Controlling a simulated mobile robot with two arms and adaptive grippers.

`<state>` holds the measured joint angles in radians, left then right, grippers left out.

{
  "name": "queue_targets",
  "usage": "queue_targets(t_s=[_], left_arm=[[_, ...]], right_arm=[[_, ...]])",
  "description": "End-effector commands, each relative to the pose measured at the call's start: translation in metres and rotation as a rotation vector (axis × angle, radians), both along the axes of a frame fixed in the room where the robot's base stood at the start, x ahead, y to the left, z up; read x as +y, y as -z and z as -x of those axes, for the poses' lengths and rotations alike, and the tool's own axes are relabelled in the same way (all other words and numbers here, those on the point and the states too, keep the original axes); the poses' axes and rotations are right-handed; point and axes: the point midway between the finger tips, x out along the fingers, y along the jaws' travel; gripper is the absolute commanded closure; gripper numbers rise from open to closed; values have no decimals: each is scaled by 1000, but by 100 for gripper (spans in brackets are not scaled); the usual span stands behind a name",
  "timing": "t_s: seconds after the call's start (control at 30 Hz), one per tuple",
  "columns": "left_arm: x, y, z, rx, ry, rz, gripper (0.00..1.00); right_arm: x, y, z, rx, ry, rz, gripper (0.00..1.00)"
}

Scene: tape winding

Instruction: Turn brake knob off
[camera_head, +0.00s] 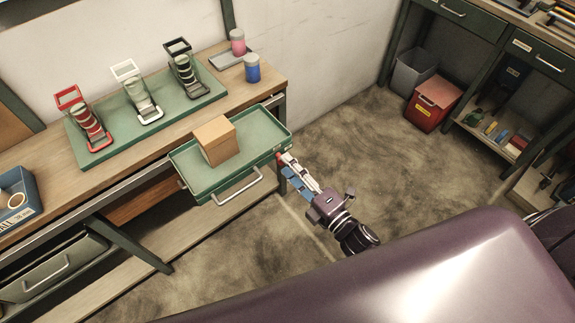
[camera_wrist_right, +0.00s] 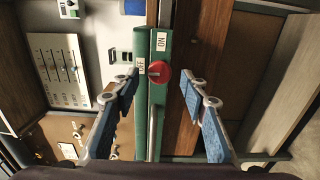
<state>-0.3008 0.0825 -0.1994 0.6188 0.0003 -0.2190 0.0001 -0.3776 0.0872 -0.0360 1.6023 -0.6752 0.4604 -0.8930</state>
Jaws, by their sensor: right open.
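The red round brake knob (camera_wrist_right: 159,73) sits on the green tray edge in the right wrist view, beside an OFF label (camera_wrist_right: 141,69) on its left and an ON label (camera_wrist_right: 161,42) above it. A small pale mark shows on the knob's left side; its exact setting is hard to tell. My right gripper (camera_wrist_right: 165,95) is open, with one blue-padded finger on each side of the knob and apart from it. In the head view my right gripper (camera_head: 286,164) reaches the tray's right end, and mostly hides the knob. My left gripper is not in view.
The green pull-out tray (camera_head: 270,126) carries a cardboard box (camera_head: 216,140) and has a front handle (camera_head: 237,188). Red, white and black tape dispensers stand on a green mat on the bench (camera_head: 268,87).

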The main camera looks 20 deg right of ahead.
Motion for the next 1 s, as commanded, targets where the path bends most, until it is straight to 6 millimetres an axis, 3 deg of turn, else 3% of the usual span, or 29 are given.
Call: queue_targets(t_s=[0.3,0.5,1.0], left_arm=[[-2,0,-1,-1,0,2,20],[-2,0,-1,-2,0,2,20],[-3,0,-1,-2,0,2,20]], right_arm=[[-23,1,64,4,0,1,60],[-33,1,92,2,0,1,60],[-37,0,102,0,-1,1,60]])
